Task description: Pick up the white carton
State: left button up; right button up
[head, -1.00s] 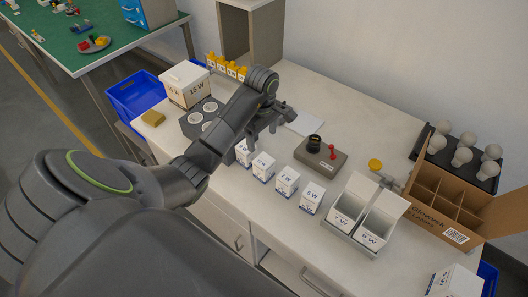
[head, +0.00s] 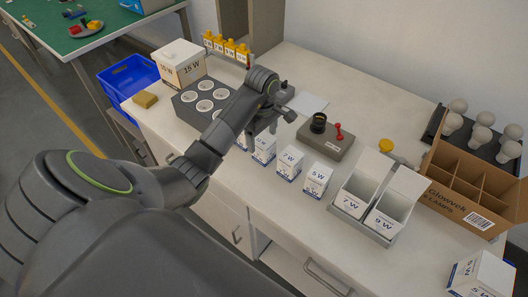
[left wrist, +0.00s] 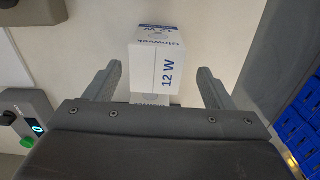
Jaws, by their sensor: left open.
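Small white cartons stand in a row on the pale bench in the head view, among them a 7 W carton (head: 290,163) and a 5 W carton (head: 317,180). My left gripper (head: 263,126) hangs over the far left end of this row and partly hides the cartons there. In the left wrist view, a white carton marked 12 W (left wrist: 155,66) lies between the two spread fingers of my left gripper (left wrist: 160,75). Gaps show on both sides, so the fingers do not grip it. My right gripper is not in view.
A grey lamp tray (head: 190,113) and a 15 W box (head: 180,68) stand at the left. A grey tester (head: 326,140) stands behind the row. A two-bin holder (head: 362,219) and a brown divided box (head: 455,195) are at the right, with bulbs behind.

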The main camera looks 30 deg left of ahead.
pick_arm(q)
jog(key=shift+f+b, duration=0.6)
jog(key=shift+f, duration=0.3)
jog(key=shift+w+d+f, duration=0.1)
jog(key=shift+f, duration=0.9)
jog(key=shift+w+d+f, duration=0.1)
jog(key=shift+f, duration=0.9)
jog(key=c, duration=1.1)
